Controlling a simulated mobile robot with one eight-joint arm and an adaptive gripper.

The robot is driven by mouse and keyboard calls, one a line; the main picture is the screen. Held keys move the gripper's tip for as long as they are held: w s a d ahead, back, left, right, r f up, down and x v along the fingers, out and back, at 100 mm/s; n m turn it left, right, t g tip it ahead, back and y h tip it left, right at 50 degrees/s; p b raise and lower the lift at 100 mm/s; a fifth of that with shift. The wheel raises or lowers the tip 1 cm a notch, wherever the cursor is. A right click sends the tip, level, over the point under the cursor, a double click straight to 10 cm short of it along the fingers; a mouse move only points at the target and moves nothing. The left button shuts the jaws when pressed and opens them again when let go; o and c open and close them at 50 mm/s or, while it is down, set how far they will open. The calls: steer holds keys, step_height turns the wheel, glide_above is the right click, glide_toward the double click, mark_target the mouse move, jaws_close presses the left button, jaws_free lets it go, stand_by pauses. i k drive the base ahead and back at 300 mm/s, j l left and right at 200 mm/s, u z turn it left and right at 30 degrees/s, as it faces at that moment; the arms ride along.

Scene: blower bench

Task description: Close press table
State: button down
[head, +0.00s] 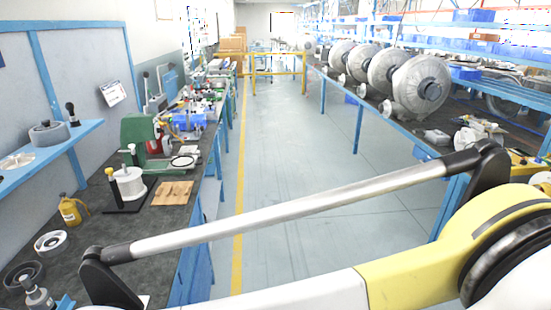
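A green bench machine (138,132), which looks like the press, stands on the dark workbench (165,222) at the left. A flat plate with a black ring (183,162) lies at its front right; I cannot tell whether this is the press table or how far it is open. A white cylinder (129,183) stands on a black base in front of the machine. My arm crosses the lower part of the head view, with a black joint over the bench's near end. My gripper is not in view.
A wooden board (170,193) lies right of the cylinder. A yellow oil can (71,209) and a white ring (51,242) are nearer. A blue shelf (50,150) is on the left wall. The aisle (290,150) is clear. Large blower housings (415,82) stand along the right bench.

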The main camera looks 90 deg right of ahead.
mark_target(185, 162)
steer(key=k+z, duration=0.1)
steer(key=z, duration=2.35)
steer(key=i+l+z, duration=0.1)
steer(key=i+l, duration=0.2)
steer(key=i, duration=0.35)
steer(key=i+l+z, duration=0.1)
steer(key=i, duration=0.6)
steer(key=i+l, duration=0.25)
steer(key=i, duration=0.45)
steer(key=i+l+z, duration=0.15)
steer(key=i, duration=0.5)
